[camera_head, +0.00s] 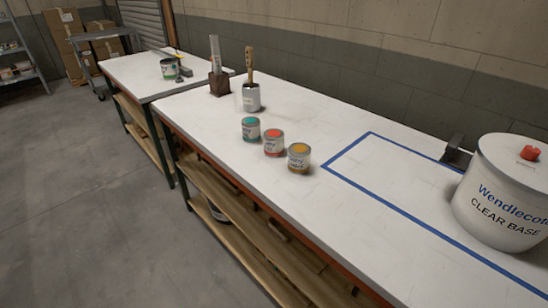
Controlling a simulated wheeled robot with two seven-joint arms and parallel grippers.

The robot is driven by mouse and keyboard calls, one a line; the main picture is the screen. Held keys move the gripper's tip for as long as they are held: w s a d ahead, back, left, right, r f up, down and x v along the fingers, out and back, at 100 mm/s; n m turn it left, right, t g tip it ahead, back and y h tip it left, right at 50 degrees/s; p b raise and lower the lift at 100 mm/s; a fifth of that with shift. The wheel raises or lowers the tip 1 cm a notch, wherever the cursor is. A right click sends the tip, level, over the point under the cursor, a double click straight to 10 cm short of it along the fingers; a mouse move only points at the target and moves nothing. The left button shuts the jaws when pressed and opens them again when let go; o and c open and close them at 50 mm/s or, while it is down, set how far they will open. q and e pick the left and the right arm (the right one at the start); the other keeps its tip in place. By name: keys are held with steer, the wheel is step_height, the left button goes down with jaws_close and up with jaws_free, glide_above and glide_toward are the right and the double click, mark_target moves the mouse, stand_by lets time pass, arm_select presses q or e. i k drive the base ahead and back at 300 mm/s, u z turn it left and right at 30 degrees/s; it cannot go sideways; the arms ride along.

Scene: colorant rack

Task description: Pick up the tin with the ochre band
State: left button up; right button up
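The tin with the ochre band (299,158) stands upright on the white workbench (210,130), with an ochre-yellow top and a pale label. It is the rightmost of three small tins in a slanting row near the bench's front edge. A tin with a red top (273,143) stands just to its left, and a tin with a teal top (251,129) stands further left and back. Neither of my grippers shows in the head view.
A blue tape outline (371,133) lies right of the tins. A large white bucket (504,195) marked "CLEAR BASE" stands at the far right. A container with a brush (252,97) and a brown block (219,84) stand behind the tins. Bench surface around the tins is clear.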

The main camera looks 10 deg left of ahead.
mark_target(299, 153)
steer(key=z, duration=1.45)
steer(key=k, duration=0.65)
steer(key=u, duration=0.65)
